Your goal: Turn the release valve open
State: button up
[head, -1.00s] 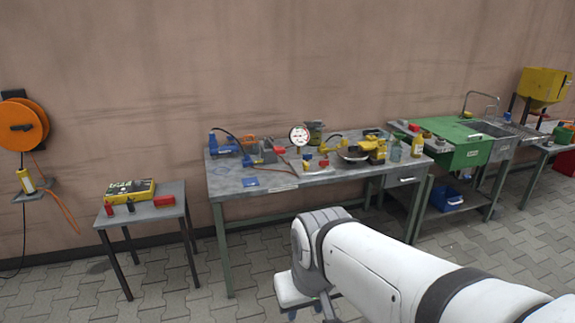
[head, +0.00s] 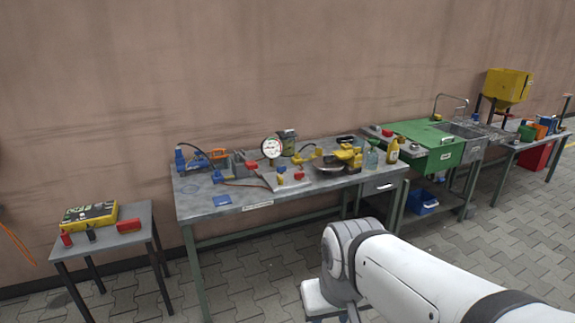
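The workbench (head: 225,203) stands against the wall in the middle of the head view. On it is a round white dial gauge (head: 271,148) held upright. In front of the gauge, on a light plate, are a small yellow fitting (head: 281,176) and a red knob-like part (head: 299,175). Which part is the release valve is too small to tell. A red hose runs along the bench top to the left of the plate. My white arm reaches in from the lower right, in front of the bench and apart from it. My gripper's fingers are not visible.
A small side table (head: 140,240) with a yellow-black case (head: 90,215) stands at left. A blue hand tool (head: 190,162) and a yellow machine (head: 348,158) sit on the bench. A green sink unit (head: 425,140) adjoins at right. The paved floor before the bench is open.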

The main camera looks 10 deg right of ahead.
aim_at(297, 176)
jog(key=z, duration=0.4)
jog(key=i, duration=1.9)
jog(key=u, duration=0.75)
